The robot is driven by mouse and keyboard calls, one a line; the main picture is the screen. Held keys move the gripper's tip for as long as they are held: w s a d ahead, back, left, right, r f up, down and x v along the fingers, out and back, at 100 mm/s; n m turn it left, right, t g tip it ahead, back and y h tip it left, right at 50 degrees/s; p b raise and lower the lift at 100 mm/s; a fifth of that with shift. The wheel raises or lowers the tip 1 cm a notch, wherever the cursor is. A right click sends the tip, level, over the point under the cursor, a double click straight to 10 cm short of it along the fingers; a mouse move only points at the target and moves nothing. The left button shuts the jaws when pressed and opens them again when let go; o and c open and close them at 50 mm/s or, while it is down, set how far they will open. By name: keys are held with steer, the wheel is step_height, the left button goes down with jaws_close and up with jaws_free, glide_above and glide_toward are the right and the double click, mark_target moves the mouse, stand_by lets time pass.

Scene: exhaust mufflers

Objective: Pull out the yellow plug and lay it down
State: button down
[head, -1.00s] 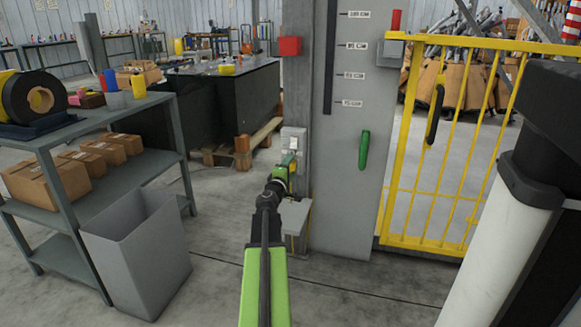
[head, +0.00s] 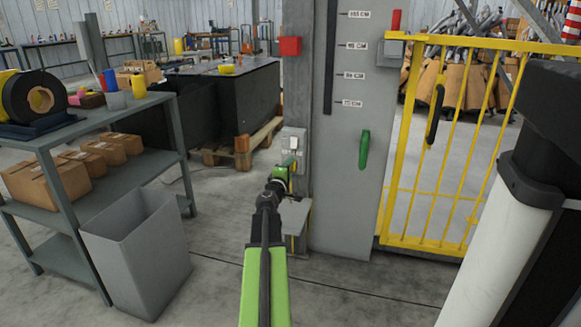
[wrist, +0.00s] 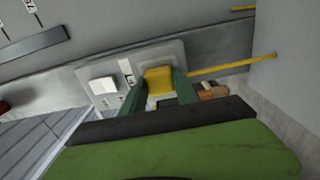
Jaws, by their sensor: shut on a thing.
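The yellow plug (wrist: 159,80) sits between the two dark green fingers of my gripper (wrist: 156,92) in the wrist view, and the gripper is shut on it. The plug is right in front of a light grey wall plate (wrist: 172,51); I cannot tell whether its pins are in the socket. A white switch (wrist: 103,86) is beside it on the left. In the head view my gripper (head: 281,171) is just below the grey switch box (head: 292,141) on the column, and the plug is hidden or too small to make out.
A grey ledge (head: 294,214) stands low beside the gripper. A grey bin (head: 137,252) and a shelf table (head: 100,117) are at left, a yellow gate (head: 469,140) at right. A green handle (head: 364,149) is on the grey panel. Open floor lies between bin and column.

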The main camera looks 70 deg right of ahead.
steer(key=a, duration=0.6)
steer(key=shift+s, duration=0.15)
stand_by(1.1)
